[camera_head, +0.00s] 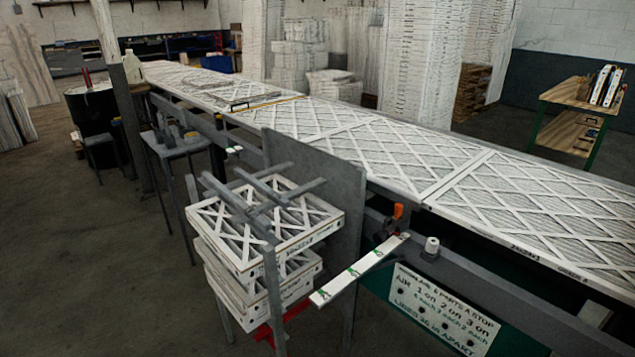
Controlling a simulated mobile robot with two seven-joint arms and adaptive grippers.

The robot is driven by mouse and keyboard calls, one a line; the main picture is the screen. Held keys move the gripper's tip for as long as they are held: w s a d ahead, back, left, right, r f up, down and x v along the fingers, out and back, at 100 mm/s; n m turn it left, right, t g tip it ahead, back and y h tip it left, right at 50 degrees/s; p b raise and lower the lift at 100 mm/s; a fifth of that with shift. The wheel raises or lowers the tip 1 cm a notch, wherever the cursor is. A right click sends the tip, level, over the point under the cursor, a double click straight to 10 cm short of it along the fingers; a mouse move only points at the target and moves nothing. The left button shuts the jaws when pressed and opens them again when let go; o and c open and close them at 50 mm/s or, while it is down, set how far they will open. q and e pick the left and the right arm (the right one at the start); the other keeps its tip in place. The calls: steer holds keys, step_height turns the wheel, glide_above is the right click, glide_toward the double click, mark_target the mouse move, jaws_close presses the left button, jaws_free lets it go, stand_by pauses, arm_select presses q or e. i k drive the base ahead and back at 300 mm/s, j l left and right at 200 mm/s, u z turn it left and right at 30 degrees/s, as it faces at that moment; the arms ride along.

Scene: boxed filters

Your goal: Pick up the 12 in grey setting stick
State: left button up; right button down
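I cannot pick out a 12 in grey setting stick for certain. On the long table, a thin yellow strip (266,104) lies across the filters, with a small dark grey bar-like item (240,104) beside it, too small to identify. A white strip with green marks (360,270) sticks out from the table's near side. Neither of my grippers shows in this view.
The long table (470,223) carries lattice-faced filters (525,200). A metal stand holds stacked filters (262,228) in front. A sign (440,308) hangs below the table edge. A black drum (95,112) stands at left. The left foreground floor is clear.

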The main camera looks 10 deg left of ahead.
mark_target(284, 204)
steer(key=j+z, duration=0.85)
steer(key=k+j+z, duration=0.15)
steer(key=j, duration=0.4)
steer(key=j+z, duration=0.2)
steer(key=j, duration=0.4)
